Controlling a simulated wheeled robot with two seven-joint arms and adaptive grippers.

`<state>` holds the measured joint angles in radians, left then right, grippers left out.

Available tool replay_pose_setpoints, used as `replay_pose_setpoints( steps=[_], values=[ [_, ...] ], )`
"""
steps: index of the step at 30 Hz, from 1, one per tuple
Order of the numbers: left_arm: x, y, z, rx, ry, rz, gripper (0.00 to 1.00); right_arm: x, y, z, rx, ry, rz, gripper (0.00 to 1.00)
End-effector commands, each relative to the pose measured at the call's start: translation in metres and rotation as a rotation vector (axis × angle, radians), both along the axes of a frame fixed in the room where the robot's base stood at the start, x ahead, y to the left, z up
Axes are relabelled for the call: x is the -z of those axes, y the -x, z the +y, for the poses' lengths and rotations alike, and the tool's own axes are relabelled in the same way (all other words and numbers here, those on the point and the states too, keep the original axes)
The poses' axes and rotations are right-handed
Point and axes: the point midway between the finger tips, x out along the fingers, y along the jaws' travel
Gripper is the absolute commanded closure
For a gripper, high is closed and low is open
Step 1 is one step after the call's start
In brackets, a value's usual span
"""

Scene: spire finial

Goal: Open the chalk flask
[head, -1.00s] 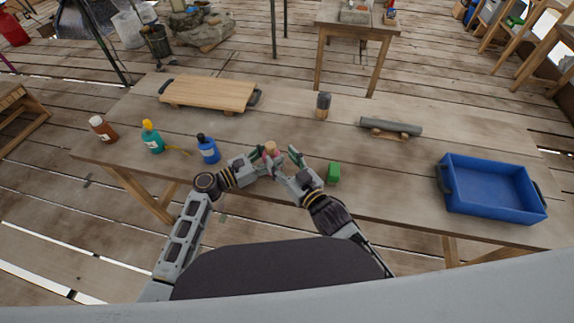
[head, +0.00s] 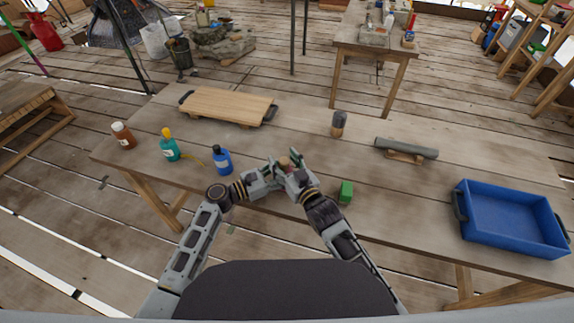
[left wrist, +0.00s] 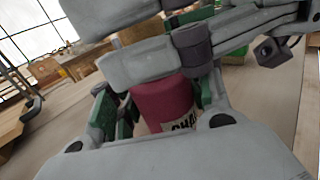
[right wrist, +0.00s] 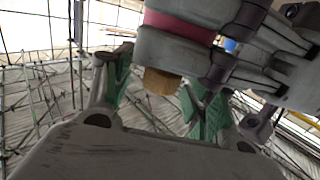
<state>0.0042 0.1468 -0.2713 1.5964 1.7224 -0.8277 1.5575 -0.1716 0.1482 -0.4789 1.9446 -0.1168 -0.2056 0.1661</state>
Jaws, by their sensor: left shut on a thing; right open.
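The chalk flask (left wrist: 163,103) is dark red with a white label, partly readable as "CHA", in the left wrist view. My left gripper (head: 274,172) is shut on its body and holds it above the table's near edge. The flask's tan cork stopper (right wrist: 162,82) shows in the right wrist view, between the green-padded fingers of my right gripper (right wrist: 157,98). Those fingers are open, with a gap visible on at least one side of the cork. In the head view the two grippers meet and largely hide the flask.
On the table (head: 300,135) stand a blue bottle (head: 222,161), a teal bottle (head: 170,148) and a brown bottle (head: 123,136) to the left. A green block (head: 346,192) sits right of my grippers. A blue tray (head: 512,222) is at far right. Behind are a wooden board (head: 228,106), a dark-topped brush-like item (head: 339,124) and a grey roll (head: 406,149).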

Motion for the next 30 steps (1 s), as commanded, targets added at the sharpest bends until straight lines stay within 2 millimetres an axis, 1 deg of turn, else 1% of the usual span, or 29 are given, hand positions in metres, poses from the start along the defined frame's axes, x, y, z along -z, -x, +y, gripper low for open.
replay_pose_setpoints(
  steps=[11,12,25,30],
  values=[
    [0.0002,0.0,0.0001,0.0,0.0,0.0,0.93,-0.0002,-0.0025,0.0015,0.0,0.0,0.0,0.44],
    [0.0002,0.0,0.0001,0.0,0.0,0.0,0.93,-0.0002,-0.0024,0.0015,0.0,0.0,0.0,0.45],
    [0.0002,0.0,0.0001,0.0,0.0,0.0,0.93,0.0,-0.0024,0.0012,0.0,0.0,0.0,1.0],
    [0.0002,0.0,0.0001,0.0,0.0,0.0,0.93,-0.0008,-0.0025,0.0012,0.0,0.0,0.0,1.0]
  ],
)
